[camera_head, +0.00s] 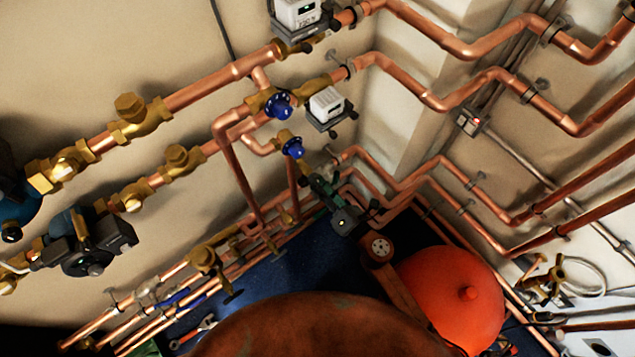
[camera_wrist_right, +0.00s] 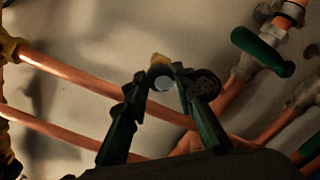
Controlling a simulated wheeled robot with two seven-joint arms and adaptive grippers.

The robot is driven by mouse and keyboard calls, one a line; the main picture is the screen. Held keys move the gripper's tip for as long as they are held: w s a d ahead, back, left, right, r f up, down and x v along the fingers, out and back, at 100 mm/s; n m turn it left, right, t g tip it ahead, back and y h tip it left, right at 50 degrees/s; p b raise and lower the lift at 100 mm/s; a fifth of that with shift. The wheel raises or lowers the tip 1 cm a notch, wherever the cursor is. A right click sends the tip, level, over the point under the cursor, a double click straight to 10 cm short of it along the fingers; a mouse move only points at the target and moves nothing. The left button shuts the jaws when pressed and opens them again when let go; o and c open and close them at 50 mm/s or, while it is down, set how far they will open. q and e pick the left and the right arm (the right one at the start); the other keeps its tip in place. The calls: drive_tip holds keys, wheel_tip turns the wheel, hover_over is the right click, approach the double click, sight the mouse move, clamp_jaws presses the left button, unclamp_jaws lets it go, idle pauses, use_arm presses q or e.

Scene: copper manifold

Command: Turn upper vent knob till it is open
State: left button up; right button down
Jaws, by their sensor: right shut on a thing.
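My right gripper (camera_head: 322,185) reaches up from the lower middle of the head view, near the copper pipes by the wall corner. My left gripper is not in view.
Two blue valve knobs (camera_head: 280,105) (camera_head: 293,148) sit on brass bodies above the gripper. Copper pipes (camera_head: 210,85) run along the walls. A red round vessel (camera_head: 450,300) stands at the lower right. A green-handled valve (camera_wrist_right: 263,52) shows in the wrist view.

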drive_tip(key=shift+s+a+f, duration=0.1)
drive_tip(key=shift+s+f, duration=0.1)
drive_tip(key=shift+f, duration=0.1)
drive_tip(key=c, duration=2)
unclamp_jaws()
drive_tip(key=o, duration=0.4)
drive_tip(key=shift+w+r, duration=0.1)
drive_tip(key=shift+r, duration=0.1)
drive_tip(key=v, duration=1.2)
drive_tip(key=shift+r, duration=0.1)
